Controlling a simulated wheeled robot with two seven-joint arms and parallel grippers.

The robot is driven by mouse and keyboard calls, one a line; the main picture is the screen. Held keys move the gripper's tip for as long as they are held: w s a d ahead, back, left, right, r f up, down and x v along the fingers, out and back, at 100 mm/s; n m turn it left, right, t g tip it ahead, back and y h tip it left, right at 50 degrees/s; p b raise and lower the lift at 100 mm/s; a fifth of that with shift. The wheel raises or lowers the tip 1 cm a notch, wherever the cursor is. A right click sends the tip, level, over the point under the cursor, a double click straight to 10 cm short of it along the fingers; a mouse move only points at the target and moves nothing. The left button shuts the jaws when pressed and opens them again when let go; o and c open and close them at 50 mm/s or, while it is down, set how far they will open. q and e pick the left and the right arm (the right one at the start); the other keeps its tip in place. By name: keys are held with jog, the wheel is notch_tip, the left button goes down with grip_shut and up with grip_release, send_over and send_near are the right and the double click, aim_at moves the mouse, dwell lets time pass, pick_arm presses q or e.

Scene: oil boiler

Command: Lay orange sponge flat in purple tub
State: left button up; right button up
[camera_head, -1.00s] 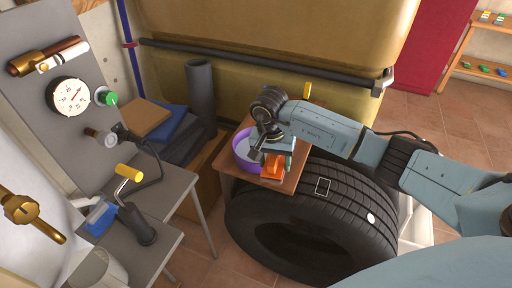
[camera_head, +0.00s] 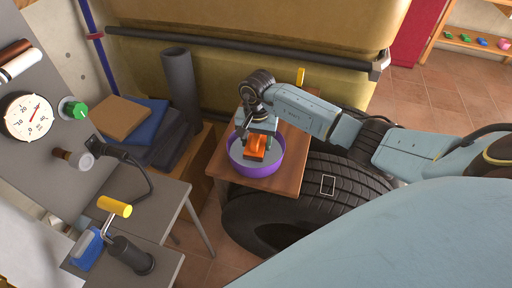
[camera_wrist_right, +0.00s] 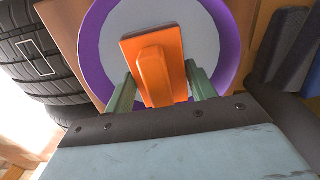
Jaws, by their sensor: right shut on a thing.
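The purple tub (camera_head: 262,172) stands on a small brown wooden table, with a pale grey inside. The orange sponge (camera_head: 256,146) is between the fingers of my right gripper (camera_head: 258,140), over the tub's inside in the head view. In the right wrist view the sponge (camera_wrist_right: 158,62) shows as a flat orange plate with a raised grip, and the green fingers of my right gripper (camera_wrist_right: 160,88) are on both sides of that grip. The tub's purple rim (camera_wrist_right: 90,45) surrounds it there. I cannot tell whether the sponge touches the tub's bottom. My left gripper is not in view.
The wooden table (camera_head: 291,160) has bare room right of the tub. A dark grey cylinder (camera_head: 180,85) stands behind left. A grey workbench (camera_head: 150,200) holds a yellow-handled roller (camera_head: 115,206) and a blue brush (camera_head: 88,248).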

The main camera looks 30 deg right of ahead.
aim_at(257, 136)
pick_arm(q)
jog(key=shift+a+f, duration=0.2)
pick_arm(e)
jog(key=shift+f, duration=1.55)
pick_arm(q)
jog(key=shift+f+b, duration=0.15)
jog(key=shift+b, duration=0.2)
pick_arm(e)
jog(key=shift+f, duration=0.15)
jog(key=o, duration=0.9)
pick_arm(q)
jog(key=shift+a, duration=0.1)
pick_arm(e)
jog(key=shift+r, duration=0.35)
notch_tip(257, 136, up, 11)
jog(key=shift+d+f+p, duration=0.1)
jog(key=shift+p, duration=0.6)
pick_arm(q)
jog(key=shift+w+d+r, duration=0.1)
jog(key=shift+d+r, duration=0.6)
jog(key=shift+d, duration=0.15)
pick_arm(e)
jog(key=shift+r, duration=0.45)
